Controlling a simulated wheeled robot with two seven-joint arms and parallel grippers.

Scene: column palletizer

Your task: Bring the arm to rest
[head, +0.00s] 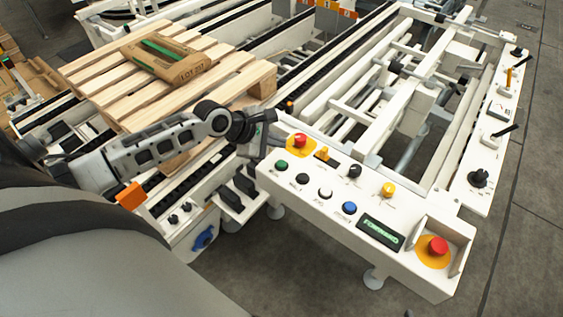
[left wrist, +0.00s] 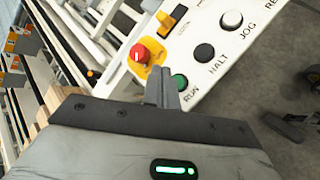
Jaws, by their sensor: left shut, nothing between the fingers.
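My left arm comes in from the left in the head view, over the pallet conveyor. Its gripper (head: 262,137) hangs beside the left end of the white control panel (head: 325,222), close to the green button and a red mushroom button. In the left wrist view the two fingers (left wrist: 163,88) are shut together with nothing between them, next to the green RUN button (left wrist: 180,82). Whether the fingertips touch the panel cannot be told. My right gripper is not in view.
The panel has a red mushroom button (head: 299,141) at its left, another (head: 438,246) at its right, and a display (head: 381,231) reading FORWARD. The grey floor right of the panel is clear.

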